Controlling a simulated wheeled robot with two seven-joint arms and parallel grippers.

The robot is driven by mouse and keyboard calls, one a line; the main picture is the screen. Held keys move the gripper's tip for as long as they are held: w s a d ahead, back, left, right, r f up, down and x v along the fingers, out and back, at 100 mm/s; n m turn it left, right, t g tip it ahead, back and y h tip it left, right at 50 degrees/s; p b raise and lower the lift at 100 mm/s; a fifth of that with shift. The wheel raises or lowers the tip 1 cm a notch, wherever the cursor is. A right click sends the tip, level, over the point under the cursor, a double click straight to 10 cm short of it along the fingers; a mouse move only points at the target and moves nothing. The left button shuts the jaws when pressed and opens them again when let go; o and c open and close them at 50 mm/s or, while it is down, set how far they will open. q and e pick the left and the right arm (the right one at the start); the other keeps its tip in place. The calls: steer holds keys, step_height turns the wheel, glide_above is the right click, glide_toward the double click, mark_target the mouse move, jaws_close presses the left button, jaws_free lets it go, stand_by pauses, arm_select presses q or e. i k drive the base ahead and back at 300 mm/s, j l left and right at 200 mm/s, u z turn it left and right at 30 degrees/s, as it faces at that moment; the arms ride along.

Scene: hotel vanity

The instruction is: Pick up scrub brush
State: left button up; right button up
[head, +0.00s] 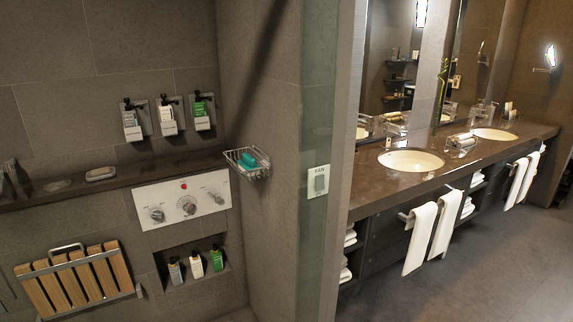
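A small teal-green item, which looks like the scrub brush (255,158), lies in a wire basket (240,171). The basket is fixed to the side wall of the shower, near the middle of the head view. The item's fine shape is too small to make out, and the basket wires cover its lower part. Neither my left gripper nor my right gripper shows in the head view.
A glass panel edge (317,130) with a fan switch (318,181) stands right of the basket. A ledge (137,174), control panel (182,198) and slatted wooden seat (80,279) are left. A dark vanity counter (372,185) is right, with open floor (480,270) before it.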

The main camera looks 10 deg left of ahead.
mark_target(248, 162)
steer(key=i+j+z, duration=0.15)
steer(key=j+z, duration=0.35)
steer(key=i+j+z, duration=0.1)
steer(key=j+z, duration=0.2)
steer(key=z, duration=0.2)
